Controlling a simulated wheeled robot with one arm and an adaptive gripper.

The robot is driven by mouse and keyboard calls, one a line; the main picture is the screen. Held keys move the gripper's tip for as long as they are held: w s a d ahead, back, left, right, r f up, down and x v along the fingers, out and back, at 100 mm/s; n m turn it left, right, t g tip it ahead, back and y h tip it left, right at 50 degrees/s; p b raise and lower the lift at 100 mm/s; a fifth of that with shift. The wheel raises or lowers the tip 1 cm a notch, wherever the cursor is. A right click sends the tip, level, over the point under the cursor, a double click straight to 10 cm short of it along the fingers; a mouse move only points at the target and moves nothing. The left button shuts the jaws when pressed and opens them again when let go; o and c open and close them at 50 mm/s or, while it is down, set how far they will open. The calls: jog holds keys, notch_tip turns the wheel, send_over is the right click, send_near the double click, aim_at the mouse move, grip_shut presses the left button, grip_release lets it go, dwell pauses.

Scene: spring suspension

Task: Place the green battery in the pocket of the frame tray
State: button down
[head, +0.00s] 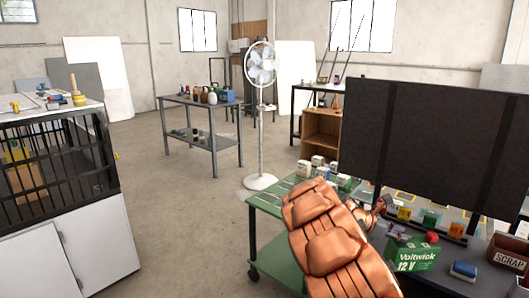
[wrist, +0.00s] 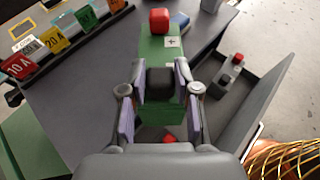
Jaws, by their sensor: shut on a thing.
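The green battery (head: 417,259), a box marked "Voltwick 12 V" with a red terminal cap, is at the lower right in the head view. It also fills the middle of the wrist view (wrist: 152,48). My gripper (wrist: 160,88) is shut on a dark block at the battery's top, one finger pad on each side. In the head view my copper arm hides much of the bench, and I cannot make out the fingertips. A grey walled tray (wrist: 268,105) lies right of the battery in the wrist view; I cannot tell whether it is the frame tray, and no pocket is clear.
A row of coloured fuse blocks (wrist: 55,42) lies left of the battery. A blue block (head: 463,270) and a brown SCRAP bin (head: 508,256) are to its right. A dark panel (head: 432,150) stands behind. Small boxes (head: 318,161) sit at the green bench's far end.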

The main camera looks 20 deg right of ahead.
jog(key=w+a+r+n+t+y+b, duration=0.1)
jog(key=w+a+n+t+b, duration=0.1)
jog(key=w+a+n+t, duration=0.7)
jog(key=w+a+r+n+t+b, duration=0.1)
jog(key=w+a+n+t+b, duration=0.25)
jog(key=w+a, duration=1)
jog(key=w+a+f+n+t+y+b, duration=0.1)
jog(key=w+a+n+t+y+b, duration=0.3)
jog(key=a, duration=1)
jog(key=w+a+n+t+y, duration=0.2)
jog(key=w+a+n+y, duration=0.45)
jog(key=a, duration=0.65)
notch_tip(320, 180, up, 20)
jog(key=p, duration=2.1)
jog(key=s+f+m+h, duration=0.3)
jog(key=s+m, duration=0.1)
jog(key=s, duration=0.7)
jog(key=shift+s, duration=0.2)
jog(key=shift+a+r, duration=0.1)
